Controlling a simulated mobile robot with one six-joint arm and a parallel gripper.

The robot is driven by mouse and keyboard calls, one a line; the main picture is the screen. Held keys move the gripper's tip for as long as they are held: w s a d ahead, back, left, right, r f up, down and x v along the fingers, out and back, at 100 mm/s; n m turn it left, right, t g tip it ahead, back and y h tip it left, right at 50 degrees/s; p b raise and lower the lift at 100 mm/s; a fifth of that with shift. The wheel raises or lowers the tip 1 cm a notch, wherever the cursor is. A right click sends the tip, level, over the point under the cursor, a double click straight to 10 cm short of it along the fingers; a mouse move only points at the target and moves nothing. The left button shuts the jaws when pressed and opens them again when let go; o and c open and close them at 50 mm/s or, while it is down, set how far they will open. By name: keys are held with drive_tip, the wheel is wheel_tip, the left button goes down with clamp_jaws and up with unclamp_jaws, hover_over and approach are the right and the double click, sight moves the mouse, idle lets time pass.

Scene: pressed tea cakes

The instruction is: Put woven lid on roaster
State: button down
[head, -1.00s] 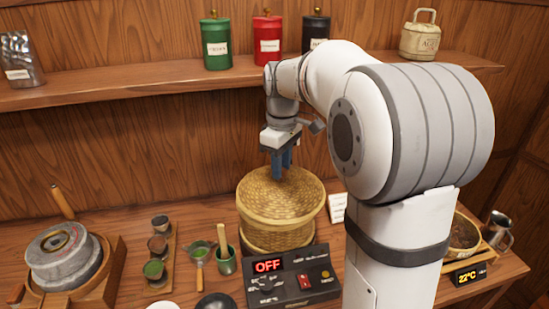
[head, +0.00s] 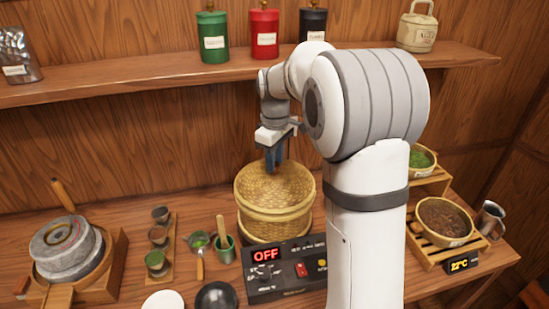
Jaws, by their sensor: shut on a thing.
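The woven lid (head: 262,188) is a round, tan basketwork disc lying level over the woven roaster (head: 275,228), with its rim lined up with the roaster's sides. Whether it is fully seated all around cannot be told. My gripper (head: 273,170) points down at the middle of the lid and is shut on the lid's grip, which the blue fingers hide. The roaster's inside is covered. The black control box (head: 290,268) in front of the roaster shows a red OFF.
A stone mill (head: 66,250) stands at the left, beside a rack of cups (head: 158,240) and a green whisk cup (head: 224,247). A black bowl (head: 217,297) and white dish (head: 163,301) lie in front. Two baskets, one of dark leaves (head: 444,222), stand right. A shelf (head: 150,78) with canisters runs behind.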

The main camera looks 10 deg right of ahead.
drive_tip(key=shift+f, duration=0.55)
drive_tip(key=c, duration=1.1)
unclamp_jaws()
drive_tip(key=shift+r, duration=0.1)
wheel_tip(320, 180, up, 13)
drive_tip(key=s+f+m+t, duration=0.1)
drive_tip(key=s+f+m, duration=0.2)
drive_tip(key=s, duration=0.6)
drive_tip(key=s+f+m+t, duration=0.1)
drive_tip(key=s+f+m, duration=0.2)
drive_tip(key=s, duration=0.6)
drive_tip(key=s+f+m+t, duration=0.1)
drive_tip(key=s+f+m, duration=0.2)
drive_tip(key=s, duration=0.6)
wheel_tip(320, 180, down, 2)
drive_tip(key=shift+s+a+f+b, duration=0.1)
drive_tip(key=shift+s+f+b, duration=0.05)
drive_tip(key=shift+f+b, duration=0.15)
